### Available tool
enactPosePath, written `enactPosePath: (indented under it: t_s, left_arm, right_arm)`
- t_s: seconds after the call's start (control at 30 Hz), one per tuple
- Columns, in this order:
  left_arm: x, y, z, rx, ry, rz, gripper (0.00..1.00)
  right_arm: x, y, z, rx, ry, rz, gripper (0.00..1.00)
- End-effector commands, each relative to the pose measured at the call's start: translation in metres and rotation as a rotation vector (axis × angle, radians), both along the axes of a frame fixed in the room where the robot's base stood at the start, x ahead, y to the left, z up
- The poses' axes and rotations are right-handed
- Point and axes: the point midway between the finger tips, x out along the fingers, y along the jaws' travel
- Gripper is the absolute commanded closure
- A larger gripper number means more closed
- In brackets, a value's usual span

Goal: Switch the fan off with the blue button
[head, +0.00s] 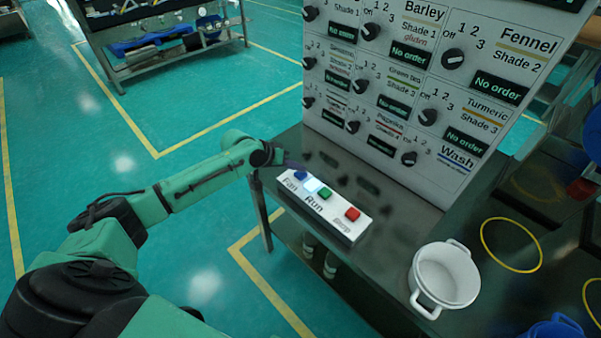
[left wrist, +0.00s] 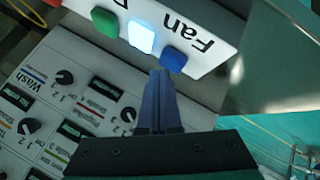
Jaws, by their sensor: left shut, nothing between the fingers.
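The white button box (head: 333,221) stands on the dark table, with "Fan" and "Run" printed on it. Its blue button (head: 301,175) is at the left end, beside the word "Fan"; it also shows in the left wrist view (left wrist: 173,58). Next to it a pale blue-white lamp (head: 313,185) is lit, also bright in the left wrist view (left wrist: 142,36). My left gripper (head: 293,165) is shut and empty. Its fingertips (left wrist: 160,72) are close to the blue button; I cannot tell whether they touch it. My right gripper is not in view.
A green button (head: 325,193) and a red button (head: 352,214) sit further along the box. A panel of black knobs (head: 430,85) rises behind it. A white two-handled pot (head: 446,277) stands to the right, near a yellow ring (head: 511,245) on the table.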

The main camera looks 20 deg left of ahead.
Motion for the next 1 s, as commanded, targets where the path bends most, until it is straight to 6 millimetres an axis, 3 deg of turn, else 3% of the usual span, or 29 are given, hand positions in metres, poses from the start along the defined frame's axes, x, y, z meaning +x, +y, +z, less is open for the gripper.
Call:
enactPosePath:
  t_s: [1.0]
  left_arm:
    - [0.000,0.000,-0.010,0.000,0.001,-0.001,1.00]
  right_arm:
    - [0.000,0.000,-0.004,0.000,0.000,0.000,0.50]
